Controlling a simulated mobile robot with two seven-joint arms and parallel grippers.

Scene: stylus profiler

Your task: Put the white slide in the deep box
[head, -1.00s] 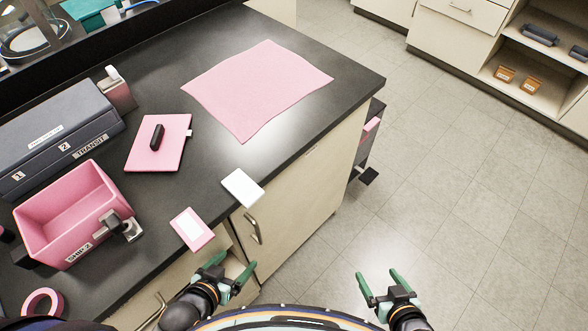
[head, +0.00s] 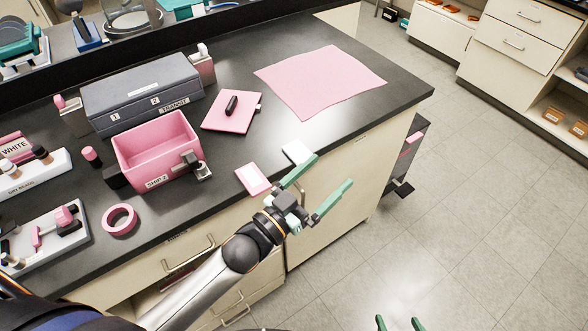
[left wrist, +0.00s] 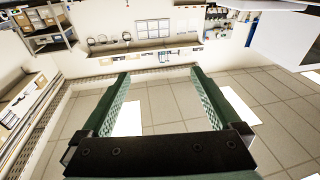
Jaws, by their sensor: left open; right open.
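A flat white slide (head: 297,151) lies at the front edge of the black counter in the head view. A deep, open pink box (head: 133,176) labelled "SHIP 2" stands to its left and looks empty. My left gripper (head: 333,171) is open and empty, in front of the counter edge. One green finger is close to the slide in the picture; I cannot tell the gap in depth. The left wrist view shows its two fingers (left wrist: 158,78) apart with nothing between them. My right gripper (head: 399,323) shows only its fingertips at the bottom edge, open.
A pink pad (head: 226,115) with a black handle, a grey case (head: 143,88) marked "TRANSIT", a tape ring (head: 120,220) and a pink sheet (head: 322,80) are on the counter. Open floor is at right.

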